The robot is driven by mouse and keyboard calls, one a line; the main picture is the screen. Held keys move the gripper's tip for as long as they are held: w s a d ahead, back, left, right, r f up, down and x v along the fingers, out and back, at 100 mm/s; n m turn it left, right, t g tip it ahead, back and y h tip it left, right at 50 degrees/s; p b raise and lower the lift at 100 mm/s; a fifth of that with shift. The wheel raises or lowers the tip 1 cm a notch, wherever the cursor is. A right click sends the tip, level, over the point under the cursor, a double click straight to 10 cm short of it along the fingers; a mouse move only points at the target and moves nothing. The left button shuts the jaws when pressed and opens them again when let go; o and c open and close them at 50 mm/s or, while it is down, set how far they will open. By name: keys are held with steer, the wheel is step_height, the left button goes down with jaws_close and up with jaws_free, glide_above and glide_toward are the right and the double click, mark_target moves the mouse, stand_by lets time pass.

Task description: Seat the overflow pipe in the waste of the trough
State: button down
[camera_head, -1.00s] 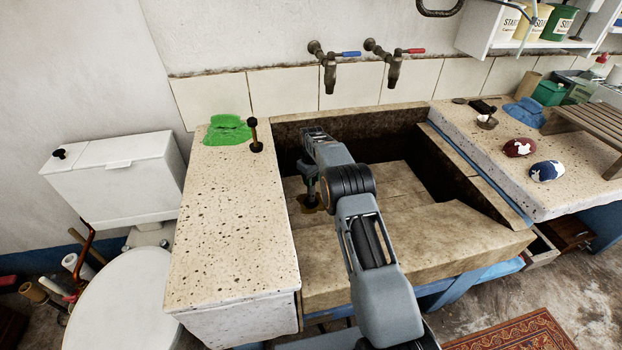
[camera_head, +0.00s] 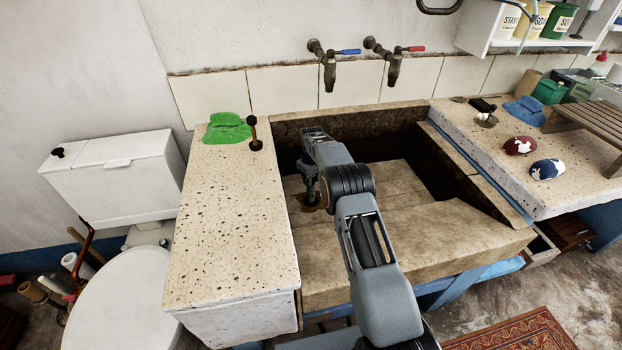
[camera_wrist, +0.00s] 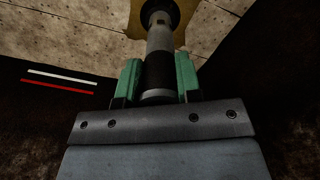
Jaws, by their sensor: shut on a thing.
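The stone trough (camera_head: 450,222) stands in the middle of the head view, and my arm reaches down into it. My gripper (camera_wrist: 158,78) has green finger pads and is shut on the overflow pipe (camera_wrist: 160,40), a grey tube with a black band. The pipe's far end meets a dark ring at the waste, on a yellow-brown patch (camera_wrist: 183,35) of the trough floor. The patch also shows in the head view (camera_head: 312,206), below my gripper (camera_head: 310,186). I cannot tell whether the pipe end is inside the waste or only on it.
Trough walls rise close around my gripper. A speckled slab (camera_head: 230,220) at left bears a green cloth (camera_head: 227,128) and a dark upright tool (camera_head: 254,135). Two taps (camera_head: 329,75) hang above the back. The right slab (camera_head: 500,165) holds several small items.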

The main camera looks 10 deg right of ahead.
steer(key=shift+f+b, duration=0.3)
steer(key=shift+f, duration=0.25)
jaws_free()
stand_by(0.8)
steer(key=shift+r+p, duration=3.25)
steer(key=shift+r, duration=1.8)
